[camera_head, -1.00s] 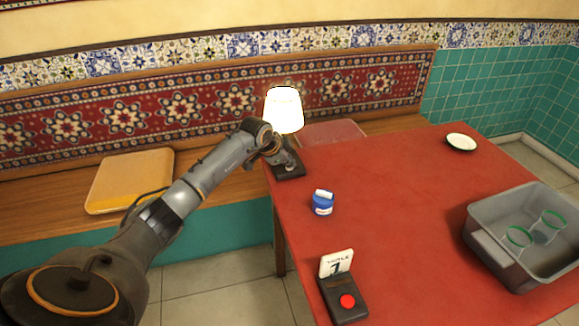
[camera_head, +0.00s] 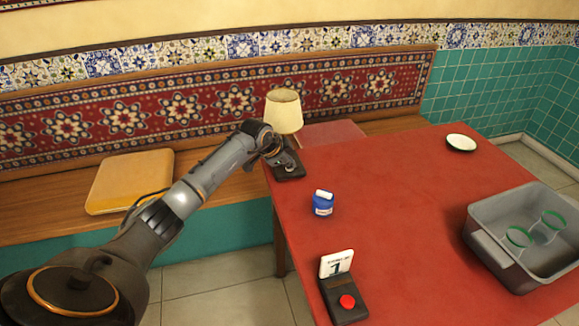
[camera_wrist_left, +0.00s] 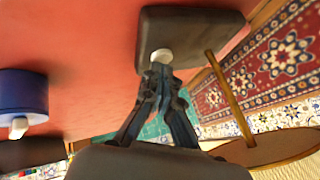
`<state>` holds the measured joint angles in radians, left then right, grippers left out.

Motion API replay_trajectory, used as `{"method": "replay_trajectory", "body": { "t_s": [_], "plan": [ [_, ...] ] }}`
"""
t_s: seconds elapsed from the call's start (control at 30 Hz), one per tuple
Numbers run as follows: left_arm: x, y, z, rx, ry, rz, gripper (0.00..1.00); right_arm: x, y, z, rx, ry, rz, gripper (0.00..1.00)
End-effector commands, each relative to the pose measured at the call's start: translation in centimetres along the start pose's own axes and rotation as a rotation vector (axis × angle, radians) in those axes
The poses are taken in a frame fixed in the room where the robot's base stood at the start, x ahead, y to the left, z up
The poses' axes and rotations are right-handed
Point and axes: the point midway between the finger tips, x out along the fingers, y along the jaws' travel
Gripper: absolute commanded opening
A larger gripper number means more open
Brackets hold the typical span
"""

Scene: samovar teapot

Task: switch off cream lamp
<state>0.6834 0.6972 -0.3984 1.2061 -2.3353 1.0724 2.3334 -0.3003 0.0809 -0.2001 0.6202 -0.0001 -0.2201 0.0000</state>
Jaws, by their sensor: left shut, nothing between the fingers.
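The cream lamp (camera_head: 284,112) stands at the far left corner of the red table, and its shade is unlit. Its dark base (camera_head: 290,172) sits on the tabletop. My left gripper (camera_head: 281,158) is at the base, partly hiding the stem. In the left wrist view the lamp base (camera_wrist_left: 190,28) carries a pale round button (camera_wrist_left: 161,56). The shut fingertips of my left gripper (camera_wrist_left: 160,72) are right at this button; whether they touch it I cannot tell. Nothing is between the fingers. My right gripper is not in view.
On the red table (camera_head: 390,200) are a blue jar (camera_head: 323,203), a table-number stand with a red button (camera_head: 347,302), a white plate (camera_head: 461,142) and a grey bin (camera_head: 490,252) holding green-rimmed glasses. A cushioned bench (camera_head: 130,180) runs behind.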

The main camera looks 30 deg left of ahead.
Motion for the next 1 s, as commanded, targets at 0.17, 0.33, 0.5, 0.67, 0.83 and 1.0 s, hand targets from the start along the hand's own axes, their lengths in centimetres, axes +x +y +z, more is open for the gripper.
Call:
{"method": "replay_trajectory", "body": {
  "t_s": [0.17,0.33,0.5,0.67,0.83,1.0],
  "plan": [
    [-0.9,-0.4,-0.5,0.000,-0.001,0.001,0.00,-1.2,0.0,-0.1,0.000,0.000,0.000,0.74],
    [-1.0,-0.5,-0.6,0.000,-0.001,0.001,0.00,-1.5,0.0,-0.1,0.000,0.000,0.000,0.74],
    [-1.0,-0.5,-0.5,0.000,0.000,0.001,0.00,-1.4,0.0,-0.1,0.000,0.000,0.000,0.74],
    [-1.4,-0.7,-0.8,0.000,0.000,0.000,0.00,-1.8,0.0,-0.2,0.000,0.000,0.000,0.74],
    [-2.7,-1.5,-1.5,0.000,0.000,0.000,0.00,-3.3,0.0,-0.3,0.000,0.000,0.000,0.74],
    [-4.1,-2.2,-2.2,0.000,0.000,0.000,0.00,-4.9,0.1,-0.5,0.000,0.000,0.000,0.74]
  ]
}}
